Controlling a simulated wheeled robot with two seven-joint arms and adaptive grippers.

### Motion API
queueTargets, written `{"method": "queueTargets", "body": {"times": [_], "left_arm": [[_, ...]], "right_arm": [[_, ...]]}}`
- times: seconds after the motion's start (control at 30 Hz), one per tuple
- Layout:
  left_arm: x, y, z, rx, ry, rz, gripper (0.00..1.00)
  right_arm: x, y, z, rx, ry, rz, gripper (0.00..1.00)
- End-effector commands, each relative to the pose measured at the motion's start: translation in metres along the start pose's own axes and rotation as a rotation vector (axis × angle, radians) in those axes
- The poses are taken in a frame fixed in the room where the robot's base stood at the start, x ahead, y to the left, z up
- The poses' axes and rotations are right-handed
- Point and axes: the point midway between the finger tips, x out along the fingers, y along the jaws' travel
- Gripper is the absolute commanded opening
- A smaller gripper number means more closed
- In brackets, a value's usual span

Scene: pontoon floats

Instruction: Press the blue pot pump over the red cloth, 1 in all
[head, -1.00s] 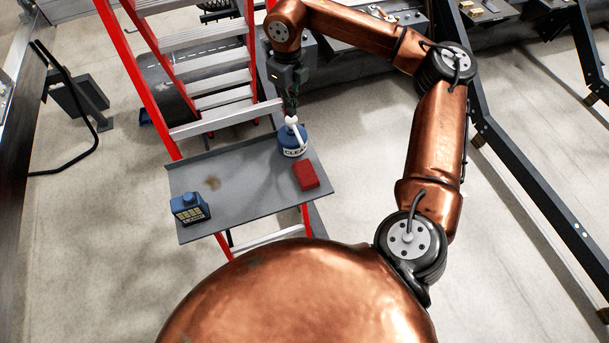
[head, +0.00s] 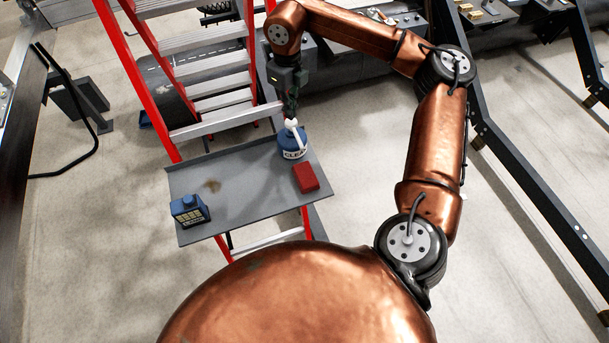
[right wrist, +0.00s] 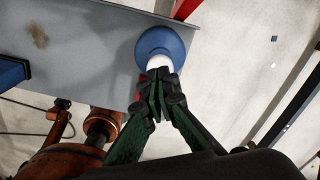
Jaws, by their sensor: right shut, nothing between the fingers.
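The blue pot (head: 292,144) with a white pump (head: 291,124) stands upright on the grey tray (head: 235,210) of the red ladder. Its white spout points down and right, toward the red cloth (head: 307,179), a folded block lying in front of the pot. My right gripper (head: 291,112) is shut and empty, pointing down at the pump top. In the right wrist view its fingertips (right wrist: 162,82) overlap the white pump top (right wrist: 158,63) above the blue pot (right wrist: 163,42); contact cannot be told for certain. The red cloth is mostly hidden behind the fingers there. My left gripper is out of view.
A brown stain (head: 212,186) marks the tray. The ladder's steps (head: 215,72) rise behind the tray, close to my right gripper. The tray's middle is clear.

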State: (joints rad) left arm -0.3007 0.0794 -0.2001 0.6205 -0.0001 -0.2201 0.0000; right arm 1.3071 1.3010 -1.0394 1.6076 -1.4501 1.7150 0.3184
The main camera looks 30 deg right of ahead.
Motion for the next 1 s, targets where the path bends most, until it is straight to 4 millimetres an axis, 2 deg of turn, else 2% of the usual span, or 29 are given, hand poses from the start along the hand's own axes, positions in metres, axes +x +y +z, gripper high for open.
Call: {"method": "queueTargets", "body": {"times": [0.43,1.0], "left_arm": [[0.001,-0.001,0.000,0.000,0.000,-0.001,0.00],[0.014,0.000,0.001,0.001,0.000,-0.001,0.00]], "right_arm": [[0.002,0.000,0.000,0.000,0.000,0.000,0.00],[0.021,0.000,0.000,0.000,0.000,0.000,0.00]]}}
